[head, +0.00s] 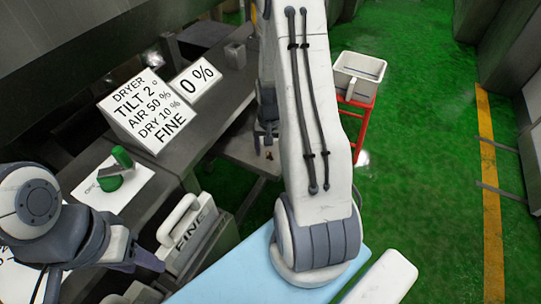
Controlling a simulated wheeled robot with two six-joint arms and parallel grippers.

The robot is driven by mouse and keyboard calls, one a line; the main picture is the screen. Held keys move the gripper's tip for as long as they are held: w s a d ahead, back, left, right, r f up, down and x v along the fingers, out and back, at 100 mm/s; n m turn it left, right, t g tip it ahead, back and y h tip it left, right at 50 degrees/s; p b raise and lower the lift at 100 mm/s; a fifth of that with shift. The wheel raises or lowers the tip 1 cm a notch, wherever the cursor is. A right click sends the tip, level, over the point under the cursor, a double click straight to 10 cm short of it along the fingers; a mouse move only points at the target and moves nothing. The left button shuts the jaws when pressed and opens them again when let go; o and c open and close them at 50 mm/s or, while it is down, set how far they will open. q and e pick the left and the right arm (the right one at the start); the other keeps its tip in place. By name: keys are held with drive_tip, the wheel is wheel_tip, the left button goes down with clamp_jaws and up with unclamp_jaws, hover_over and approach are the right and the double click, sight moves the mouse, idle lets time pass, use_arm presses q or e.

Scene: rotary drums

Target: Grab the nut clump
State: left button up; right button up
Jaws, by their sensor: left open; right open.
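A few small brown bits (268,155) lie on a grey surface just left of my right arm; they may be the nut clump, but they are too small to be sure. My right gripper (266,132) shows only as a narrow dark strip just above these bits, mostly hidden behind my own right arm; it is open. My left gripper (150,260) is at the lower left, beside the white-handled FINE box (190,240), and is open with nothing visible in it. Whether it touches the box cannot be told.
A dryer sign (145,108) and a 0 % sign (195,78) stand on the dark bench. A green knob (121,158) sits on a white plate. A white bin (358,75) rests on a red stand (357,125). Green floor is open at right.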

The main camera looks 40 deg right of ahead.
clamp_jaws()
drive_tip(key=shift+r, duration=0.1)
